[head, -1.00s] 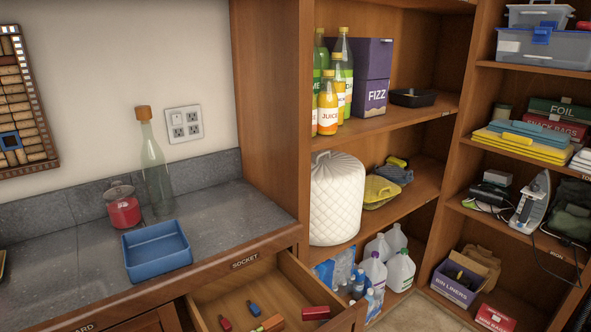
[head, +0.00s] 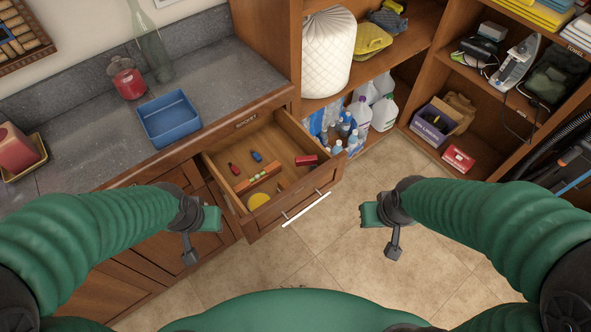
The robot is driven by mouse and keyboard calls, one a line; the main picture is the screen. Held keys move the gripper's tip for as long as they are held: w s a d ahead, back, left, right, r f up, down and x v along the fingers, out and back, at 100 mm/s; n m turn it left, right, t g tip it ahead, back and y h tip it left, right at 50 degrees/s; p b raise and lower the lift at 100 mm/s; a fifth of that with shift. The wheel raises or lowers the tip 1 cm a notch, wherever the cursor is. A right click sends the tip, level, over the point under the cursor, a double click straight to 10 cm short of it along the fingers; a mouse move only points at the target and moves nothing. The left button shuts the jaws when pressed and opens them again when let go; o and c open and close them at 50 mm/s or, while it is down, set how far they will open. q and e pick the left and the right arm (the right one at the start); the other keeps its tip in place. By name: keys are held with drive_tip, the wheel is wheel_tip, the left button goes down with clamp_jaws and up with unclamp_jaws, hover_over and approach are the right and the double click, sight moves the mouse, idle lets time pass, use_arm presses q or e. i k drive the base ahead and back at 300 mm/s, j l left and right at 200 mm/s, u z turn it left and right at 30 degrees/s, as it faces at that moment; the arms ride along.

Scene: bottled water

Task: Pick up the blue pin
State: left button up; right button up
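A small blue pin-like piece (head: 257,156) lies in the open drawer (head: 327,181), towards its back. A similar small red piece (head: 233,168) lies to its left. My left gripper (head: 198,238) hangs in front of the cabinet, left of and below the drawer, apart from the blue piece. My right gripper (head: 381,235) is over the floor, right of the drawer. Both appear empty; their finger opening is not clear from this angle.
The drawer also holds a red block (head: 306,160), a multicoloured bar (head: 258,180) and a yellow disc (head: 259,201). A blue tray (head: 169,118), a red jar (head: 127,78) and a glass bottle (head: 150,45) stand on the counter. Jugs (head: 383,112) sit on the low shelf; floor is clear ahead.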

sight(257, 158)
drive_tip(key=i+j+u, duration=0.2)
drive_tip(key=l+u, duration=0.2)
drive_tip(key=u, duration=0.3)
drive_tip(key=l+u, duration=0.25)
drive_tip(key=u, duration=0.2)
drive_tip(key=l+u, duration=0.2)
drive_tip(key=u, duration=0.3)
